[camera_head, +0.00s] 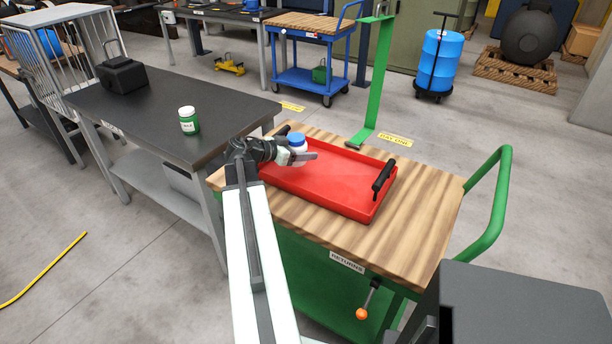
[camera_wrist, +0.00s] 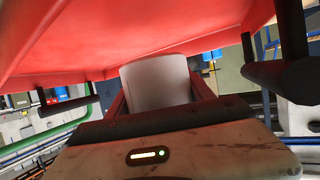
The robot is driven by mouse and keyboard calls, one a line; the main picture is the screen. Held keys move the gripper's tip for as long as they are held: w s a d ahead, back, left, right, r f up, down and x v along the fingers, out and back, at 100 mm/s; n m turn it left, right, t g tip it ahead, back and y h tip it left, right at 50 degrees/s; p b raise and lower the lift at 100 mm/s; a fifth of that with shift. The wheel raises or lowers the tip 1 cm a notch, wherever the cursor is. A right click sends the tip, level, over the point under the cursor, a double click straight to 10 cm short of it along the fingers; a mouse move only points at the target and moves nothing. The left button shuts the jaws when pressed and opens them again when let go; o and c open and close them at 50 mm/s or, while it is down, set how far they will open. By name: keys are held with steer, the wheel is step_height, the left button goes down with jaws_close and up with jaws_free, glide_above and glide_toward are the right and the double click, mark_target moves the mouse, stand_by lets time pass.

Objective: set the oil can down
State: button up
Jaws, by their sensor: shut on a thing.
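The oil can (camera_head: 297,141), white with a blue lid, is held in my gripper (camera_head: 299,157) over the left end of the red tray (camera_head: 325,186). In the wrist view, the white side of the can (camera_wrist: 157,80) stands between the two fingers of my gripper (camera_wrist: 160,95), which is shut on it. The tray (camera_wrist: 140,45) fills the upper part of that view, and its floor lies close to the can. My gripper hides the can's lower part in the head view. I cannot tell whether its base touches the tray.
The tray rests on a wooden-topped green cart (camera_head: 420,225) marked RETURNS, with black handles (camera_head: 383,179) at its ends. The tray's middle and right are empty. A green jar (camera_head: 188,120) and a black case (camera_head: 122,75) stand on the dark table (camera_head: 235,112) to the left.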

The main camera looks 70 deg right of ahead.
mark_target(303, 170)
steer(key=shift+f+b, duration=2)
steer(key=shift+f, duration=0.65)
steer(key=o, duration=1.7)
steer(key=shift+r, duration=0.1)
steer(key=shift+r, duration=0.1)
steer(key=shift+w+a+r+p, duration=0.15)
steer(key=shift+a+r+p, duration=0.1)
steer(key=shift+p, duration=0.25)
steer(key=p+v, duration=0.4)
steer(key=v, duration=0.6)
steer(key=shift+w+a, duration=0.2)
steer(key=shift+a, duration=0.05)
steer(key=shift+w+a+r, duration=0.1)
steer(key=shift+w+a, duration=0.15)
steer(key=shift+a, duration=0.1)
